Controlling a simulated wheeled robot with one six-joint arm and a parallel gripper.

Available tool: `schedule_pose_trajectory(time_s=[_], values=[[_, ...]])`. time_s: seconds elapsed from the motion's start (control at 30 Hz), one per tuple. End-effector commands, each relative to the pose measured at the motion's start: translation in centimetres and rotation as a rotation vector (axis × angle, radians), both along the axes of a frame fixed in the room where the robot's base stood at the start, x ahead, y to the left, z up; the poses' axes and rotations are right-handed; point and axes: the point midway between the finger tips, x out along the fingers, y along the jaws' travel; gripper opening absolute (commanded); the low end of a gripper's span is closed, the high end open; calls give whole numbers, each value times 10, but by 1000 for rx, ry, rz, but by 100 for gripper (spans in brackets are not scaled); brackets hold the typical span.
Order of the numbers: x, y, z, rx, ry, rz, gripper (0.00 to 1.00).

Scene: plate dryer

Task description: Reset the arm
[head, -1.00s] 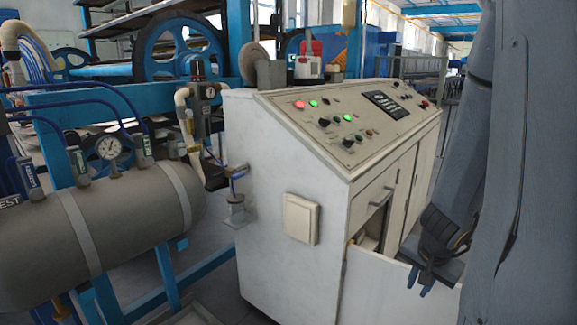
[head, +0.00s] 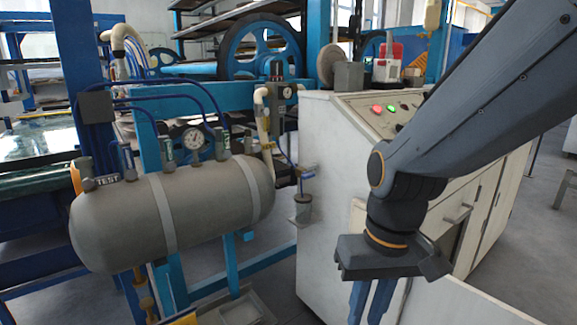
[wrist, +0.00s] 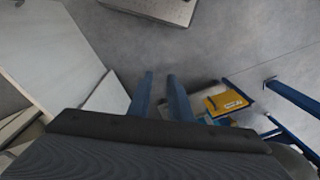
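My gripper (head: 368,312) hangs downward in front of the white control cabinet (head: 325,180) in the head view. Its two blue fingers stand a little apart with nothing between them, so it is open and empty. In the wrist view my gripper (wrist: 160,80) points over the grey floor, with clear space between the fingertips. My arm reaches in from the right and hides part of the cabinet's front and control panel (head: 375,110).
The cabinet's open white door (head: 450,305) is close to the right of my gripper. A grey tank (head: 120,225) with gauges stands at the left on a blue frame. A yellow box (wrist: 226,102) lies on the right in the wrist view.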

Motion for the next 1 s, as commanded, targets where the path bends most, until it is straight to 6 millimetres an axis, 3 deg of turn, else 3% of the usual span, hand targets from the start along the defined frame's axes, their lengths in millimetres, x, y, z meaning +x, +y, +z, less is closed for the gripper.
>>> schedule_pose_trajectory(time_s=[0.1,0.53,1.0], values=[[-14,5,7,-28,12,62,18],[-11,-17,31,-43,18,-7,18],[-15,-60,73,-69,25,-114,18]])
